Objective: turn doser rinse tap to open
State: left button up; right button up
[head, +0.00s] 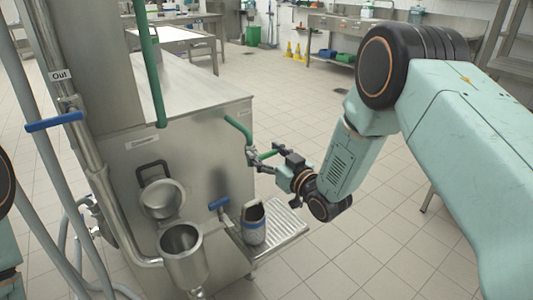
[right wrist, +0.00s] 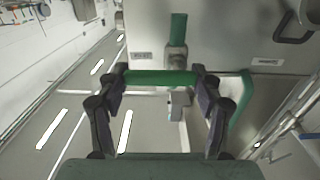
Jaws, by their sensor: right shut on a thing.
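The tap with a green lever handle (head: 268,154) is on the side of the steel cabinet, next to a bent green pipe (head: 238,128). My right gripper (head: 262,160) is at this handle, reaching in from the right. In the right wrist view the green handle (right wrist: 160,78) lies crosswise between the two dark fingers of the right gripper (right wrist: 160,85), which is shut on it. My left gripper is not in view.
The steel cabinet (head: 200,90) has a blue tap handle (head: 219,203), a steel cup (head: 182,245) and a grated shelf (head: 285,225) with a dark container (head: 253,223). A blue lever (head: 54,122) is at the left. The tiled floor right of the cabinet is clear.

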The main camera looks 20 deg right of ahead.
aim_at(249, 144)
jog(key=shift+r, duration=0.2)
jog(key=n, duration=0.2)
jog(key=n+p, duration=0.1)
jog(key=shift+a+r+n, duration=0.15)
jog(key=shift+r+n, duration=0.2)
jog(key=shift+n, duration=0.05)
jog(key=n, duration=0.3)
jog(key=n+p, duration=0.1)
jog(key=n, duration=0.1)
jog(key=shift+s+a+r+n, duration=0.1)
jog(key=shift+a+r+n, duration=0.2)
jog(key=shift+a, duration=0.1)
jog(key=n, duration=0.4)
jog(key=shift+s+a+r, duration=0.1)
jog(key=shift+s+a, duration=0.05)
jog(key=shift+a, duration=0.25)
jog(key=shift+s+a+n, duration=0.1)
jog(key=shift+a+n, duration=0.05)
jog(key=shift+n, duration=0.95)
jog(key=shift+s+a+n, duration=0.1)
jog(key=shift+a+n, duration=0.05)
jog(key=shift+n, duration=0.95)
jog(key=o, duration=1.2)
jog(key=shift+a+f, duration=0.1)
jog(key=shift+f, duration=0.1)
jog(key=shift+c, duration=0.2)
